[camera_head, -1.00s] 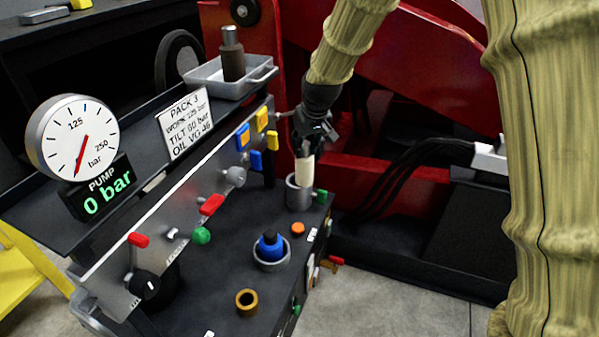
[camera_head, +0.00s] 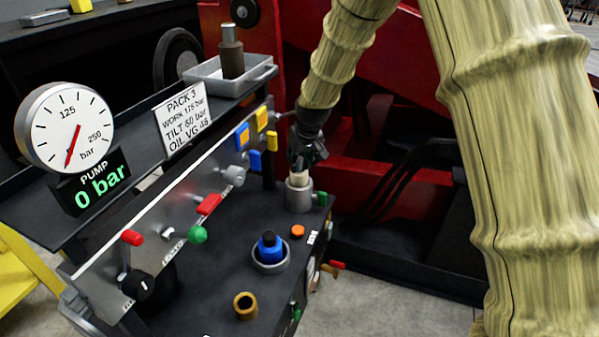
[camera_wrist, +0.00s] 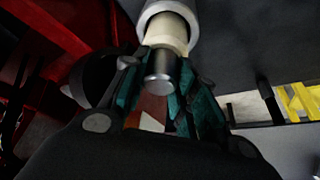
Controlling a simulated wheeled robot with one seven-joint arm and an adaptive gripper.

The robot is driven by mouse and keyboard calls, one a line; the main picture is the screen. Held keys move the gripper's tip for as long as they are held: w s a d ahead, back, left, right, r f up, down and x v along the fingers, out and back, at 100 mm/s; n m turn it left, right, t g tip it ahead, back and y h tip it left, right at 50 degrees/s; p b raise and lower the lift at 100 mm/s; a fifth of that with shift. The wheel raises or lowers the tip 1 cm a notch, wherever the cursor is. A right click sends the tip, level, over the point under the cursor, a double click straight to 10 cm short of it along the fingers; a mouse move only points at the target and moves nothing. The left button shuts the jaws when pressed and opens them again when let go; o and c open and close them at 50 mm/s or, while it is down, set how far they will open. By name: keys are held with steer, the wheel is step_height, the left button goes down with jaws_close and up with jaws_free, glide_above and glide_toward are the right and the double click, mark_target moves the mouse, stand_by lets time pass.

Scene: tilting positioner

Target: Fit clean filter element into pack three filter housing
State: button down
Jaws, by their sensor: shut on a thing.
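The clean filter element (camera_head: 299,179) is a cream cylinder, and in the wrist view its pale body (camera_wrist: 167,33) ends in a metal cap between my fingers. My gripper (camera_head: 304,162) is shut on it from above. The filter housing (camera_head: 299,197) is a grey open cup at the far right corner of the bench. The element's lower part is inside the housing and hidden by its wall; only a short length shows above the rim. In the wrist view the housing rim (camera_wrist: 190,14) rings the element. I cannot tell whether it touches the bottom.
A brown bottle (camera_head: 231,58) stands in a grey tray (camera_head: 262,75) on the shelf. The pack 3 sign (camera_head: 184,120), pump gauge (camera_head: 66,127) reading 0 bar and levers line the panel. A blue-capped fitting (camera_head: 269,249) and a brass ring (camera_head: 245,305) stand nearer on the bench.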

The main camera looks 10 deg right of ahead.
mark_target(299, 169)
steer(key=shift+f+b, duration=0.4)
steer(key=shift+f, duration=1.7)
steer(key=c, duration=1.1)
jaws_free()
steer(key=shift+r, duration=0.3)
steer(key=p+v, duration=0.3)
steer(key=v, duration=0.8)
steer(key=shift+s+r, duration=0.1)
steer(key=shift+r, duration=0.15)
steer(key=shift+d, duration=0.15)
